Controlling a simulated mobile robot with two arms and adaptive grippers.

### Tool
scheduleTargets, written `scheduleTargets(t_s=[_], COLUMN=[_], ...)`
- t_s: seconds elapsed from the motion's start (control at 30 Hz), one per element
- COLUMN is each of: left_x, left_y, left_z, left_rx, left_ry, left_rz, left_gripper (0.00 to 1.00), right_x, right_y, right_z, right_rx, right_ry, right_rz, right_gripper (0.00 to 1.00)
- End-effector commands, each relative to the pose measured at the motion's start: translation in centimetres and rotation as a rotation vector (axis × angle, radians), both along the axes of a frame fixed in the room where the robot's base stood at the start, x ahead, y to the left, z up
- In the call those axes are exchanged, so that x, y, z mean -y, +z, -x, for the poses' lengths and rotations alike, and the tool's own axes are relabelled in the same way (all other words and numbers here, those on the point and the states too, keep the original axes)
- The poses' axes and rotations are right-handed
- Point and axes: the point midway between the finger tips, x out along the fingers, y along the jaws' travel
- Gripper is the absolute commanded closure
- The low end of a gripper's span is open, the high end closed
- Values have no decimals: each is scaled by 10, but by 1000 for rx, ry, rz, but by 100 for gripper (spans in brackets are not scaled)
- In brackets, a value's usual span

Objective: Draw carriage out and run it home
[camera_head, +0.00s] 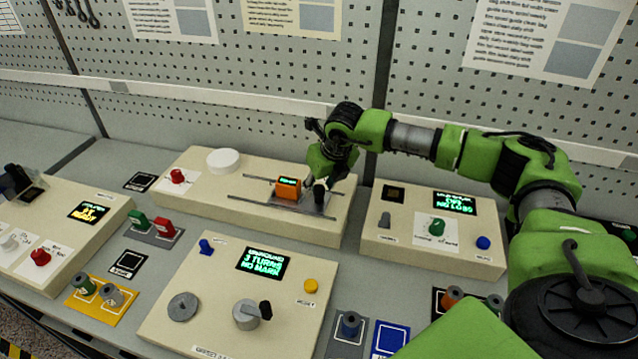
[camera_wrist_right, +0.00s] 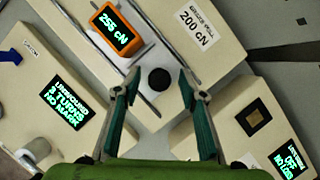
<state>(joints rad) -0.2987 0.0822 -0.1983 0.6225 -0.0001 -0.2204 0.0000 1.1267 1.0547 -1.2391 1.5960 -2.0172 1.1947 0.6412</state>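The carriage (camera_head: 299,205) is a grey plate with an orange readout box and a black knob, on two rails along the long beige panel (camera_head: 245,221). It sits toward the rails' right end. In the right wrist view the orange readout (camera_wrist_right: 118,28) seems to read 256 cN, and a label beside it reads 200 cN. The black knob (camera_wrist_right: 158,79) shows between the fingertips. My right gripper (camera_wrist_right: 160,72) is open, its fingers on either side of the knob with gaps visible; its height over the knob is unclear. My left gripper is not in view.
A panel with a green knob (camera_head: 437,227) stands right of the carriage. A panel with a dial (camera_head: 247,314) and green-lit display lies in front. A white round cap (camera_head: 223,160) and red knob (camera_head: 177,176) sit at the long panel's left. A pegboard wall stands behind.

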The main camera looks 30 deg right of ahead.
Motion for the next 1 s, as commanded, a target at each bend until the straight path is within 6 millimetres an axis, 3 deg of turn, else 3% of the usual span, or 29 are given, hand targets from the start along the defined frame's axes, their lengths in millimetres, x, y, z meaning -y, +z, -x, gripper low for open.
scheduleTargets(t_s=[0.17, 0.43, 0.47, 0.6, 0.83, 1.0], left_x=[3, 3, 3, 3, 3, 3], left_y=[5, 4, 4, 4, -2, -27], left_z=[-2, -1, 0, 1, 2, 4], left_rx=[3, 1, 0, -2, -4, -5], left_ry=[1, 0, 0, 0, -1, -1], left_rz=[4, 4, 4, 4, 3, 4], left_gripper=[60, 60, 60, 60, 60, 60], right_x=[0, 0, 0, 0, -4, -26], right_y=[-12, -14, -14, -14, -16, -20], right_z=[-4, -5, -5, -5, -10, -36], right_rx=[-1, 0, 0, 0, 1, 6], right_ry=[0, 1, 1, 1, 3, 4], right_rz=[0, 0, 0, 0, -1, -2], right_gripper=[62, 62, 64, 100, 100, 100])
